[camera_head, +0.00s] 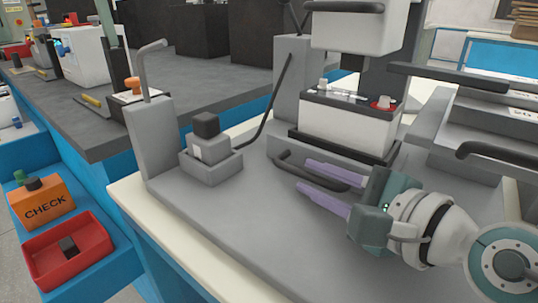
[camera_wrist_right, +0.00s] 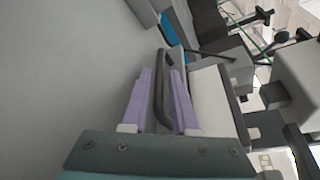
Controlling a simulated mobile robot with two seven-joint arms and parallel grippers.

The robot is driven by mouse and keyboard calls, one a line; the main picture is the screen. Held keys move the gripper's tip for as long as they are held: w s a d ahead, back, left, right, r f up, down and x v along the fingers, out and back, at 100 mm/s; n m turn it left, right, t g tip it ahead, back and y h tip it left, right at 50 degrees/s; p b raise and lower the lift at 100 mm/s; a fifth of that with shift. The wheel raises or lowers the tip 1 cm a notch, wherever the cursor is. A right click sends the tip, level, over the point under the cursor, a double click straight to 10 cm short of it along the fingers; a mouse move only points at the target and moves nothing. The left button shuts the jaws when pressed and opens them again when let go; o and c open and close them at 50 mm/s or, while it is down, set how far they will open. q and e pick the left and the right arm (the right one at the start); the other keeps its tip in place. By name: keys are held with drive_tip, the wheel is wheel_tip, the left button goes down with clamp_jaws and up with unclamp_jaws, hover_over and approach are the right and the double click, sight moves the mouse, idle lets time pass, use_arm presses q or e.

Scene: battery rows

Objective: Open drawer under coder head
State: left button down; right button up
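The coder head (camera_head: 358,30) is a pale box at the top of the head view. Under it, a white battery with a dark top (camera_head: 345,122) rests on the dark drawer tray (camera_head: 330,147), which has a dark bar handle (camera_head: 284,158). My right gripper (camera_head: 307,176) has two purple fingers spread apart. In the wrist view the handle (camera_wrist_right: 160,88) lies between the fingers (camera_wrist_right: 160,100), with gaps visible beside it, so the gripper is open around it. Whether a finger touches the handle is unclear. My left gripper is not in view.
A small block in a grey holder (camera_head: 212,165) and a bent grey post (camera_head: 150,120) stand left on the grey fixture plate. Dark bar handles (camera_head: 450,78) lie at the right. An orange CHECK box (camera_head: 43,200) and red bin (camera_head: 68,252) sit lower left. The front plate is clear.

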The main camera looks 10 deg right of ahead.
drive_tip(key=shift+w, duration=0.1)
clamp_jaws()
idle(1.4)
